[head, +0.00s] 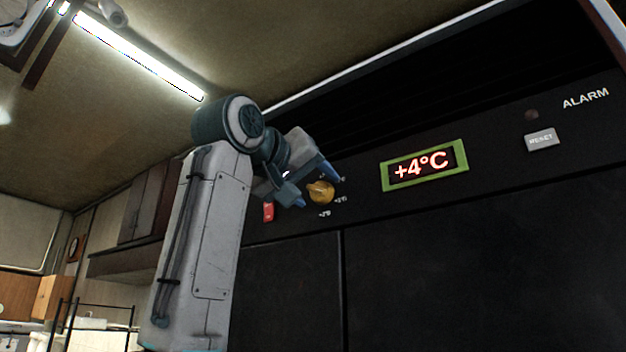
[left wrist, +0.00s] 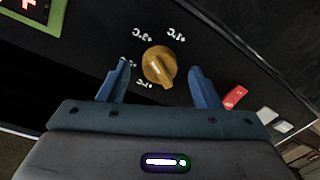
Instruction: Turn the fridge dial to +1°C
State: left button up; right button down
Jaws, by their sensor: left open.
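The fridge dial (head: 321,191) is a yellow-orange knob on the dark fridge panel, with white temperature marks around it. The display (head: 424,165), in a green frame, reads +4°C in red. My left gripper (head: 318,190) is at the dial with its blue fingers apart. In the left wrist view the dial (left wrist: 159,65) sits between the two open fingertips of my left gripper (left wrist: 160,78), with a gap on each side. Some marks by the dial are partly hidden by a finger. My right gripper is in neither view.
A red switch (head: 268,212) is left of the dial, close to my left gripper; it also shows in the left wrist view (left wrist: 234,97). A grey reset button (head: 541,139) and the ALARM label are at the panel's right. Dark fridge doors (head: 480,260) lie below.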

pick_arm(q)
jog(key=shift+w+d, duration=0.25)
jog(key=shift+w, duration=0.1)
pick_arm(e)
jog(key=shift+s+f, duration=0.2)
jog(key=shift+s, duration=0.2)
pick_arm(q)
jog(key=c, duration=1)
